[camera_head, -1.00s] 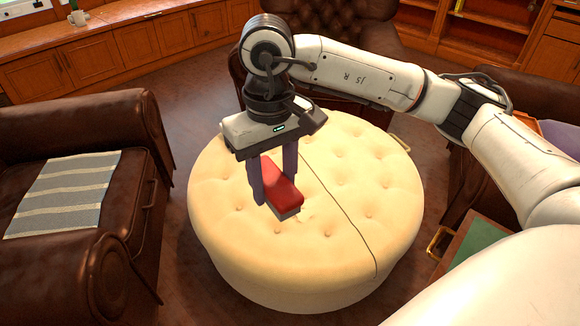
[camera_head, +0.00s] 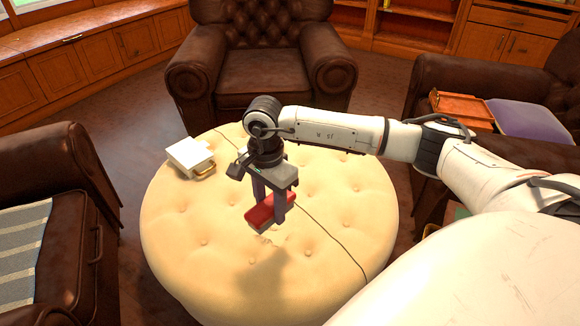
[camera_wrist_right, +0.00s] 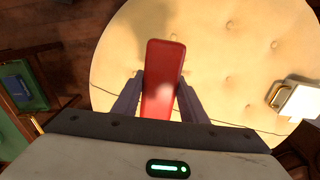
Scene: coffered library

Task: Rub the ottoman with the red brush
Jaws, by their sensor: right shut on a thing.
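The cream tufted round ottoman (camera_head: 345,225) stands in the middle of the head view and fills much of the right wrist view (camera_wrist_right: 225,50). My right gripper (camera_head: 267,215) is over its middle, shut on the red brush (camera_head: 262,212). The brush has a red top and a greyish underside. In the right wrist view the red brush (camera_wrist_right: 162,75) lies between the two fingers of the right gripper (camera_wrist_right: 160,98). A shadow falls on the ottoman below the brush, apart from it, so the brush appears held above the cushion. My left gripper is not in view.
A white box-like thing with a brass handle (camera_head: 188,155) lies on the ottoman's far left. A thin dark cord (camera_head: 325,228) crosses the cushion. Brown leather armchairs stand behind (camera_head: 260,80), left (camera_head: 75,240) and right (camera_head: 440,75).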

